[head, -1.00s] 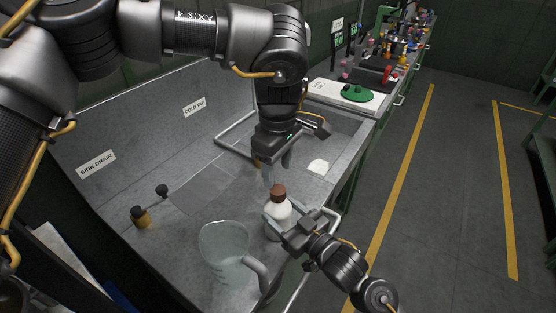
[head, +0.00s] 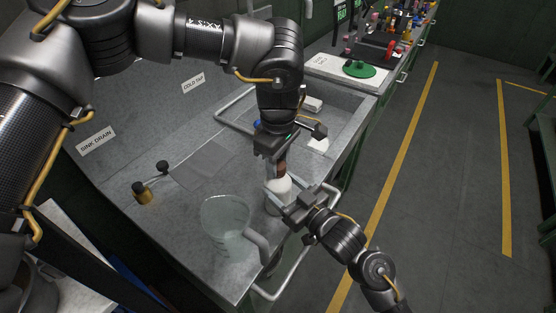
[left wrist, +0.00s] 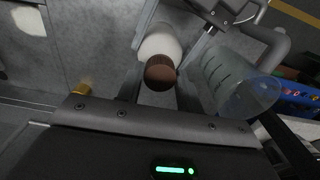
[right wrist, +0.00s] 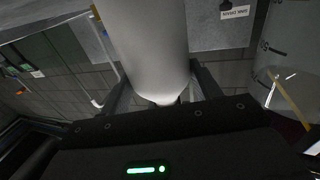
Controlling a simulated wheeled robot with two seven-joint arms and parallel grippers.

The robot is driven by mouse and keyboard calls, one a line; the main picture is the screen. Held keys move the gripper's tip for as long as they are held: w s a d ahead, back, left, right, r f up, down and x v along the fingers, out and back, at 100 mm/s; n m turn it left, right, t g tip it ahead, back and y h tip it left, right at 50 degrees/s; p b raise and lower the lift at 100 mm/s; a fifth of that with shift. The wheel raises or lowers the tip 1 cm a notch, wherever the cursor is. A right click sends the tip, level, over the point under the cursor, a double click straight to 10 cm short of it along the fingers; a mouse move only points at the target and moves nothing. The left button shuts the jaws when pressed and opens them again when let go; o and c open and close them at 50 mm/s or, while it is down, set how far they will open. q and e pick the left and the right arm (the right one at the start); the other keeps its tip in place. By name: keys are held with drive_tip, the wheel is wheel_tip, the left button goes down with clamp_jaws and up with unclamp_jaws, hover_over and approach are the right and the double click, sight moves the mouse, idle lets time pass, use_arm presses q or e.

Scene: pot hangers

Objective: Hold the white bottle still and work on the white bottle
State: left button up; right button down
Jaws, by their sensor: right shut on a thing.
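The white bottle (head: 279,192) stands upright on the grey counter, with a brown cap (head: 282,168) on top. My right gripper (head: 284,203) is shut on the bottle's body from the right. In the right wrist view the white body (right wrist: 148,45) fills the space between its fingers. My left gripper (head: 281,160) points down over the cap. In the left wrist view the brown cap (left wrist: 161,73) lies between its two open fingers, with a gap showing on each side. My left gripper partly hides the cap in the head view.
A clear measuring jug (head: 226,226) stands just left of the bottle, its handle close to my right gripper. A brass fitting (head: 142,192) sits on the counter at left. The sink basin (head: 345,110) lies behind. A metal rail runs along the front edge.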

use_arm(q)
drive_tip(key=c, duration=0.4)
drive_tip(key=n, duration=1)
drive_tip(key=o, duration=1.1)
drive_tip(key=shift+c, duration=0.2)
drive_tip(key=shift+r, duration=0.15)
